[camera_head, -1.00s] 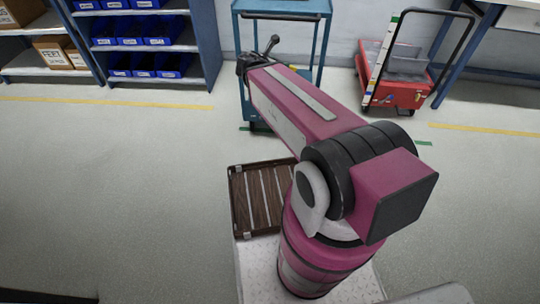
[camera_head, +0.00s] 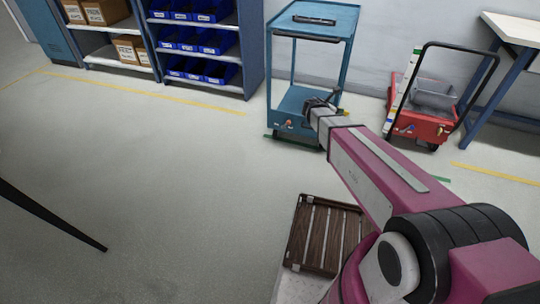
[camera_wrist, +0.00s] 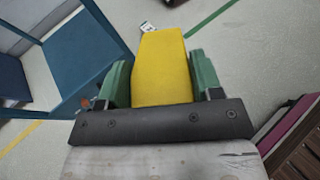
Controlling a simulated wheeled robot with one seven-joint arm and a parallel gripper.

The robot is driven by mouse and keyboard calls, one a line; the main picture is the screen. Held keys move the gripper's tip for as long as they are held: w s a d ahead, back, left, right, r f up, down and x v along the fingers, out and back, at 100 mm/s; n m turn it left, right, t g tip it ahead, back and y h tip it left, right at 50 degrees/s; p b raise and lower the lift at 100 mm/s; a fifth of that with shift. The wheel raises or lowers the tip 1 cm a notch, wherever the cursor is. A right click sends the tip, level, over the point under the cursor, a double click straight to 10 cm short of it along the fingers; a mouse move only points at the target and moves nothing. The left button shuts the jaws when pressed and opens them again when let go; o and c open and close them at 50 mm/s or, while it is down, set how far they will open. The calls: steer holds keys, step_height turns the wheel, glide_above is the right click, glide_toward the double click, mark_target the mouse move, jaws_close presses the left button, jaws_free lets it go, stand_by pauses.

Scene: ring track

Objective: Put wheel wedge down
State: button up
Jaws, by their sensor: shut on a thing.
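A yellow wheel wedge (camera_wrist: 163,70) sits between the green fingers of my gripper (camera_wrist: 162,82) in the wrist view. The fingers press on its left and right sides. In the head view my gripper (camera_head: 318,104) is in front of the blue trolley, by its lower shelf.
The blue trolley (camera_head: 333,62) carries a dark item on top and small things low down. A red hand cart (camera_head: 420,122) stands to the right. Blue-bin shelves (camera_head: 252,45) stand back left. A slatted wooden crate (camera_head: 318,232) is near my base. The left floor is mostly clear.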

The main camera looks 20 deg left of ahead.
steer(key=w+a+f+n+t+y, duration=0.1)
steer(key=w+a+f+n+y, duration=0.3)
steer(key=a+f, duration=1.1)
steer(key=w+a+f+n+t+y, duration=0.1)
steer(key=w+a+f, duration=0.5)
steer(key=a+f, duration=0.9)
steer(key=s+a+f+n+y, duration=0.1)
steer(key=a+f+y, duration=0.1)
steer(key=a+f, duration=1.15)
steer(key=shift+n+t, duration=0.3)
steer(key=shift+t, duration=0.1)
steer(key=shift+w+d+f, duration=1)
steer(key=shift+w+f, duration=0.4)
steer(key=shift+f, duration=0.15)
steer(key=shift+w+d+f, duration=0.95)
steer(key=shift+w+f, duration=0.4)
steer(key=shift+f, duration=0.25)
steer(key=shift+w+d+f, duration=1)
steer(key=shift+w+f, duration=0.4)
steer(key=shift+f, duration=0.15)
steer(key=shift+f, duration=0.1)
steer(key=o, duration=0.7)
steer(key=shift+f, duration=0.1)
steer(key=o, duration=0.4)
